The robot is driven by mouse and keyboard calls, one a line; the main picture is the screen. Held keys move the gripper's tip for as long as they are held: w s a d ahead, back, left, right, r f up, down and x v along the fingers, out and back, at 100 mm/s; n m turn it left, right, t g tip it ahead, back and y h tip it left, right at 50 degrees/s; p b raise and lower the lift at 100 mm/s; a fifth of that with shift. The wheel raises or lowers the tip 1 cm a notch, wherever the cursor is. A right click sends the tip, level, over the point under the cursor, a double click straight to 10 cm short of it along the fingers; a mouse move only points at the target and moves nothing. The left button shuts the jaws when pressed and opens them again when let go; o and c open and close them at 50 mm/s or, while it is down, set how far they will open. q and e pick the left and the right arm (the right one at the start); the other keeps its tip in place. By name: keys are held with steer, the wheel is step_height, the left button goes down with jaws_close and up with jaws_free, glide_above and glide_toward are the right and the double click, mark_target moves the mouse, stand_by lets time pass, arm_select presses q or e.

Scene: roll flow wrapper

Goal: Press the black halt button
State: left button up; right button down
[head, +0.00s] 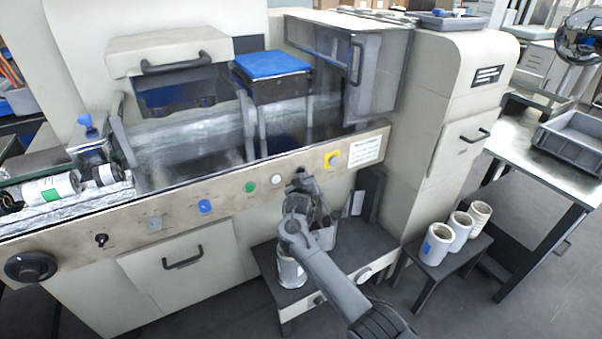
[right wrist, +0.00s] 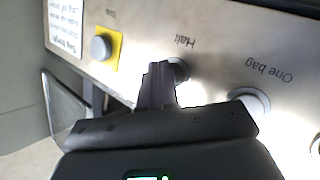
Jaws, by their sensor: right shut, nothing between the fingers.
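The halt button (right wrist: 181,69) is a dark round button on the metal control panel, under the label "Halt" in the right wrist view. My right gripper (right wrist: 158,72) is shut and empty. Its fingertips are right at the button and cover part of it; I cannot tell whether they touch it or whether it is pushed in. In the head view my right gripper (head: 301,182) reaches up to the panel between a white button and a yellow plate, and mostly hides the halt button. My left gripper is not in view.
The panel (head: 225,190) also carries a pale "One bag" button (right wrist: 250,101), a green button (head: 250,186), a blue button (head: 205,206) and a yellow-backed button (right wrist: 104,45). A low stand (head: 345,262) is below my right arm. White rolls (head: 437,244) stand on a bench to the right.

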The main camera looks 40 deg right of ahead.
steer(key=shift+w, duration=0.3)
stand_by(0.6)
steer(key=s+p, duration=0.1)
steer(key=p, duration=0.1)
steer(key=shift+s+r+p, duration=0.1)
steer(key=shift+s+p, duration=0.2)
steer(key=shift+p, duration=0.05)
stand_by(0.3)
